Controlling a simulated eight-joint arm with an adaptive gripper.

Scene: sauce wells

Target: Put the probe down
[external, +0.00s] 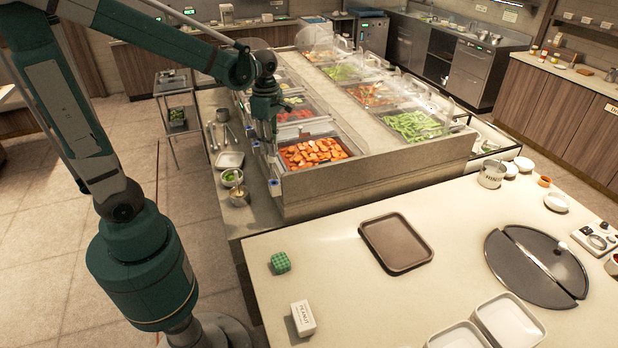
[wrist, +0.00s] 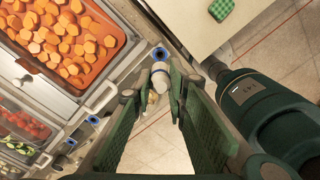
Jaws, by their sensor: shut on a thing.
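My gripper (external: 268,138) is beside the near left side of the food counter, close to the pan of orange cubes (external: 313,152). In the wrist view its fingertips (wrist: 160,92) are closed around a small pale, round-ended piece (wrist: 160,71), which appears to be the probe. Most of it is hidden between the fingers. A blue-ringed holder (wrist: 158,53) on the counter's side lies just beyond the piece in the wrist view. I cannot tell whether they touch. Another blue-and-white holder (external: 275,187) shows below my gripper in the external view.
More blue rings (wrist: 93,119) line the counter's side. The front worktop carries a brown tray (external: 397,243), a green checked block (external: 280,263) and a white box (external: 303,318). Floor is open at left.

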